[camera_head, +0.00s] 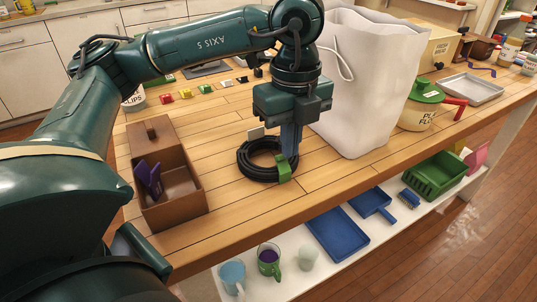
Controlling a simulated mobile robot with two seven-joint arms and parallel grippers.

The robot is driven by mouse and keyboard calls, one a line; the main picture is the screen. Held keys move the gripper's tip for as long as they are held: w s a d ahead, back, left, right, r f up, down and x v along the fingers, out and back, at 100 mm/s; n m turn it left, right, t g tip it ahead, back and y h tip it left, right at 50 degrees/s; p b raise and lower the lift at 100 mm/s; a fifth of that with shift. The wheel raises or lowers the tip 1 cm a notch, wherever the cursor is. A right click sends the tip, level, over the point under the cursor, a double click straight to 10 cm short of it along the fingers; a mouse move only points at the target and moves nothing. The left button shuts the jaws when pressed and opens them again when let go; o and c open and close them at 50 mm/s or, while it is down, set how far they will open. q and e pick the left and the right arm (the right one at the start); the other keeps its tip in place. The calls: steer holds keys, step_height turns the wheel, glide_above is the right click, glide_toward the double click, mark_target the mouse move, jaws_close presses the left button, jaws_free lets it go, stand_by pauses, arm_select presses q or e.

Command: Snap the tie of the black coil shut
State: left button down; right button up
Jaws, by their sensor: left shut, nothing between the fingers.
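The black coil (245,165) lies flat on the wooden table in front of the white bag. A green tie (284,169) sits on the front right of the coil. I cannot tell whether its clasp is closed. My left gripper (290,158) points straight down at the right side of the coil, just behind the green tie. It is shut with nothing in it, and it hides part of the coil. I cannot tell whether its fingertips touch the coil or tie. My right gripper is not in view.
A large white bag (366,90) stands close to the right of my left gripper. A brown box (180,185) with a purple item (149,179) is at left. Small coloured blocks (185,94) lie behind. A green-lidded pot (420,105) stands at right. The table's front edge is near the coil.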

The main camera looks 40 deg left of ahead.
arm_select(q)
steer(key=shift+f, duration=0.1)
steer(key=shift+w+a+f+b, duration=0.2)
steer(key=shift+a+f+b, duration=0.25)
steer(key=shift+f+b, duration=0.05)
steer(key=shift+w+a+f+b, duration=0.2)
steer(key=shift+a+f+b, duration=0.25)
steer(key=shift+b, duration=0.05)
step_height(320, 180, up, 7)
steer(key=p, duration=0.5)
steer(key=shift+s+d, duration=0.15)
steer(key=shift+d, duration=0.15)
steer(key=shift+f, duration=0.1)
